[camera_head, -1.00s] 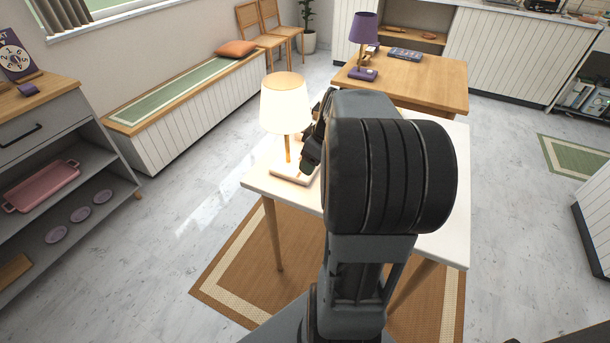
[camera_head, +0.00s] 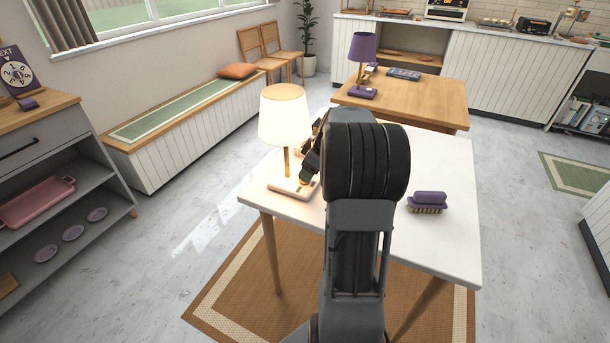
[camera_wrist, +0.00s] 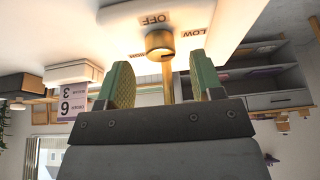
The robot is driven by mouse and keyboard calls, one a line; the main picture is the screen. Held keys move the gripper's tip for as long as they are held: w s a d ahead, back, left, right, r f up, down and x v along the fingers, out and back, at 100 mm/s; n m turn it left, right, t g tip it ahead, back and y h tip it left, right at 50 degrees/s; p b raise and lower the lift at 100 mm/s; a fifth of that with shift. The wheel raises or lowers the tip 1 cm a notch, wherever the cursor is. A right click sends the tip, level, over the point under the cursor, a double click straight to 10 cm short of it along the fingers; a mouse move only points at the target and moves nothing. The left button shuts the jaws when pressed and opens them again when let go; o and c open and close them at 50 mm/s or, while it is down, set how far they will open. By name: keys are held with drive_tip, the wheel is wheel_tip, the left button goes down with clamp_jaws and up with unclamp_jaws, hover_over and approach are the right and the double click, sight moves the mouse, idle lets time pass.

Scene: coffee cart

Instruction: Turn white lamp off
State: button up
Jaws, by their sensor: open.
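The white lamp (camera_head: 285,118) stands lit on the near left part of the white table (camera_head: 440,160). Its pale base (camera_head: 293,188) lies on the tabletop. In the wrist view a round brass knob (camera_wrist: 160,43) sits on a white surface with the printed words OFF and LOW; a third word is partly hidden behind the knob. A dark mark shows on the knob's edge, but I cannot tell which word it points to. My gripper (camera_wrist: 162,72) is open, its green-padded fingers apart on either side of the knob in that view. In the head view my arm hides part of the lamp's right side.
A purple brush (camera_head: 428,201) lies on the white table right of my arm. A wooden table (camera_head: 430,95) with a purple lamp (camera_head: 362,55) stands behind. A grey shelf unit (camera_head: 60,150) is at the left. Clear floor lies between shelf and table.

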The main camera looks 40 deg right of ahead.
drive_tip(key=shift+x, duration=1.6)
drive_tip(key=shift+w+a+r, duration=0.1)
drive_tip(key=shift+w+a, duration=0.05)
drive_tip(key=shift+w, duration=0.05)
drive_tip(key=shift+c, duration=0.3)
drive_tip(key=c, duration=0.8)
drive_tip(key=shift+f+n+y+b, duration=0.2)
drive_tip(key=shift+n+y+b, duration=0.2)
drive_tip(key=shift+n+b, duration=0.45)
drive_tip(key=shift+c, duration=0.2)
drive_tip(key=shift+r+n, duration=0.15)
drive_tip(key=shift+n, duration=0.6)
